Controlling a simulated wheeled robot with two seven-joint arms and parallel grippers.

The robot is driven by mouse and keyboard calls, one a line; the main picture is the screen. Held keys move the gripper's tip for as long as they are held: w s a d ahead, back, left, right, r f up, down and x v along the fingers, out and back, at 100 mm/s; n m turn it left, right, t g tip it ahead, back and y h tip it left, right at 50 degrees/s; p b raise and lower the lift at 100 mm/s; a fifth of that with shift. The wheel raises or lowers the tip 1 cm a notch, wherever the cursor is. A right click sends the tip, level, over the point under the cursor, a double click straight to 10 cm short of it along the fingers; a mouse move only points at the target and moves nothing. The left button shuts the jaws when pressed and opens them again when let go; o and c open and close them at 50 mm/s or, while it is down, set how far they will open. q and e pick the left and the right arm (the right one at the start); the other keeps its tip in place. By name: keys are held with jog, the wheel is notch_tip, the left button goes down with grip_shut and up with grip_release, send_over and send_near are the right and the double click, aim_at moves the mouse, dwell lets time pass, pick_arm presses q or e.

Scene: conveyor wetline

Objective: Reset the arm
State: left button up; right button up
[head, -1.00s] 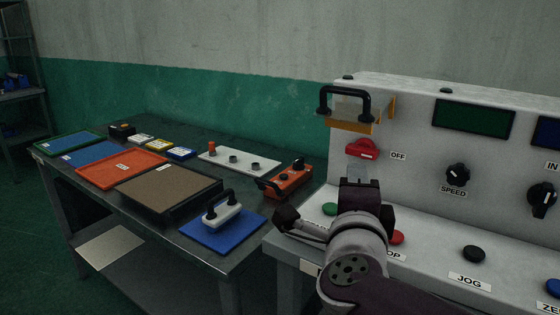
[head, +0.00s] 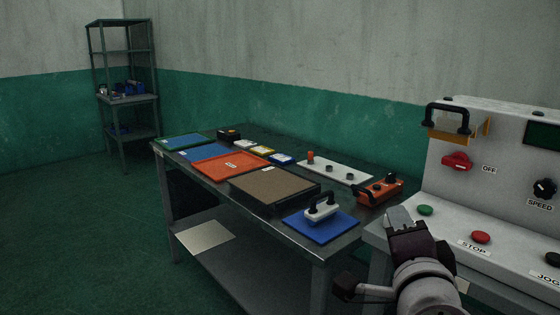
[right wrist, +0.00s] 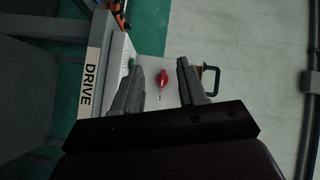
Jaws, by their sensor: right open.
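My right gripper (head: 400,218) is in front of the white control console (head: 440,189), left of its green button (head: 425,210). In the right wrist view its two fingers (right wrist: 158,85) are apart with nothing between them. Beyond the gap shows the red switch (right wrist: 163,78), which also appears in the head view (head: 457,161) beside the OFF label. A black handle (head: 447,119) with an amber plate is above that switch. The red button (head: 481,237) sits above the STOP label. My left gripper is not in view.
A metal table (head: 345,238) holds a blue mat (head: 320,229) with a handled white block (head: 321,209), a brown board (head: 275,187), an orange tray (head: 232,164) and an orange device (head: 380,191). A shelf rack (head: 125,97) stands at the far left. The floor left of the table is clear.

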jog(key=a+f+n+g+y, duration=0.35)
jog(key=f+n, duration=0.25)
jog(key=f, duration=0.2)
jog(key=a+f+n+g+y, duration=0.2)
jog(key=a+f+n+g, duration=0.15)
jog(key=f+n, duration=0.4)
jog(key=s+d+f+n+g+h, duration=0.1)
jog(key=s+d+f+n+g, duration=0.2)
jog(key=s+f, duration=0.45)
jog(key=s+d+f+n+g+h, duration=0.1)
jog(key=s+d+f+g+h, duration=0.25)
jog(key=f, duration=0.65)
pick_arm(q)
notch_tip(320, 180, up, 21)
jog(key=p, duration=2.1)
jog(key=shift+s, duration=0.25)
pick_arm(e)
notch_tip(320, 180, up, 20)
jog(key=m+g+y, duration=0.1)
jog(key=g, duration=0.1)
jog(key=shift+s+d+y, duration=0.3)
jog(key=shift+d+y, duration=0.1)
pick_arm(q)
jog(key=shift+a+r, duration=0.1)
